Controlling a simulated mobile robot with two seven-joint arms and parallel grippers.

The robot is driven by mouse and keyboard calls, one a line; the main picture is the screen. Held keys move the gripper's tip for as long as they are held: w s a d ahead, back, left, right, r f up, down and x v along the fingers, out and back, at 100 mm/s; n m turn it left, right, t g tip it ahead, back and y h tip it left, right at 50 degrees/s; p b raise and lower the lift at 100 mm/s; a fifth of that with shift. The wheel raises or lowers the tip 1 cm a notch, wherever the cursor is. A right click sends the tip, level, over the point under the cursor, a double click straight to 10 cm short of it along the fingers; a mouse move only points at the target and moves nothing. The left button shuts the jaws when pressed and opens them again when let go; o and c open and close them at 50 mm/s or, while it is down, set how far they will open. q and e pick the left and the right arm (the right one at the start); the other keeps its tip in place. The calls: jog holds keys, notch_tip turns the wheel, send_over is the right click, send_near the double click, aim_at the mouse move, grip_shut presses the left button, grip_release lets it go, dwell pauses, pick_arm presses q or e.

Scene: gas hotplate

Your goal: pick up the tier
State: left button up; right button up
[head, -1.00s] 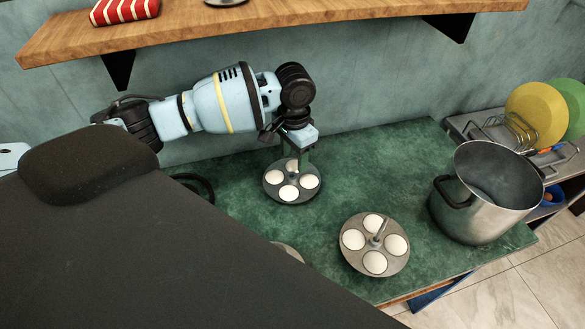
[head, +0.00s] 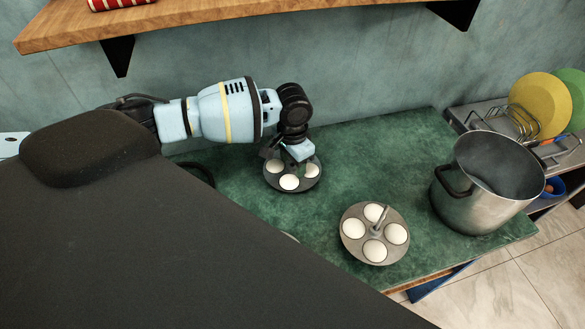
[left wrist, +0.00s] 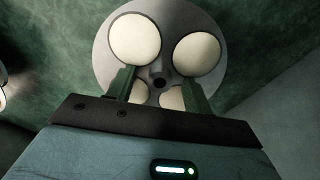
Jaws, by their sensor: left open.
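One tier (head: 301,180), a round grey plate with white discs in its hollows, lies on the green worktop (head: 350,155). My left gripper (head: 294,161) points down over its middle and hides part of it in the head view. A second tier (head: 347,246), with an upright centre stem, sits nearer the front, apart from the gripper. My right gripper is not in view.
A tall steel pot (head: 476,212) stands at the right of the worktop. Beyond it is a rack (head: 497,122) with yellow (head: 540,104) and green plates. A wooden shelf (head: 210,24) overhangs the back wall. Free worktop lies between the tiers and the pot.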

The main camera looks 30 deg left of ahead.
pick_arm(q)
jog(key=shift+f, duration=0.4)
jog(key=shift+c, duration=0.3)
jog(key=shift+r, duration=0.1)
grip_shut()
jog(key=shift+r, duration=0.1)
